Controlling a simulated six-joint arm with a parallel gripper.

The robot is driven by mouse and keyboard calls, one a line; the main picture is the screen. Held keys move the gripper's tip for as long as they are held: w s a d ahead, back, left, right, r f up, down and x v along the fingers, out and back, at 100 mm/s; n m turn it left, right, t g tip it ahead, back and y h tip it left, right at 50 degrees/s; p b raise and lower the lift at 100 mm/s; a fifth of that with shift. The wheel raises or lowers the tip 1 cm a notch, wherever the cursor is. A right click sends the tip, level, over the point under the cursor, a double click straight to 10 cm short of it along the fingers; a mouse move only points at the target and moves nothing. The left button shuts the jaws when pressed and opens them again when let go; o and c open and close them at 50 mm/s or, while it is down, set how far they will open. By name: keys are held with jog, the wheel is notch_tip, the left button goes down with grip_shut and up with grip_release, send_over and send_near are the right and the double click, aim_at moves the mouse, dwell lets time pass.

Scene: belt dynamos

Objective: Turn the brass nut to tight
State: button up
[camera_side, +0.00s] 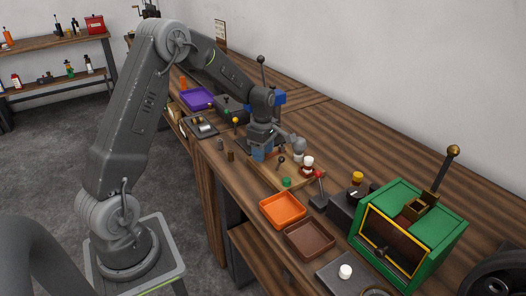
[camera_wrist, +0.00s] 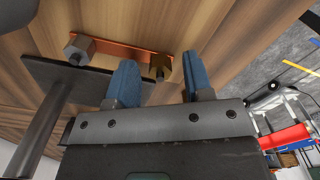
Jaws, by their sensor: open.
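The brass nut (camera_wrist: 161,66) shows in the wrist view at one end of a copper strip (camera_wrist: 125,50). It lies between the lines of my two blue fingers, nearer the right one. A grey steel nut (camera_wrist: 79,46) is at the other end of the strip. My gripper (camera_wrist: 158,58) is open, with a gap between the fingers; I cannot tell whether either finger touches the brass nut or how far around it they reach. In the side view my gripper (camera_side: 262,153) is low over the bench, fingers down, and I cannot make out the brass nut there.
A dark plate and post (camera_wrist: 45,110) stand close to my left finger in the wrist view. In the side view, an orange tray (camera_side: 268,219), a brown tray (camera_side: 298,244), a red-knobbed lever (camera_side: 319,190) and a green box (camera_side: 440,240) crowd the bench. A purple tray (camera_side: 197,99) lies behind.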

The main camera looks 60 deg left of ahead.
jog(key=shift+f, duration=0.1)
jog(key=shift+c, duration=0.4)
grip_shut()
jog(key=shift+m, duration=0.3)
jog(key=m, duration=0.3)
jog(key=shift+m, duration=0.4)
jog(key=m, duration=0.4)
jog(key=shift+m, duration=0.3)
jog(key=m, duration=0.4)
jog(key=shift+s, duration=0.1)
jog(key=shift+m, duration=2.2)
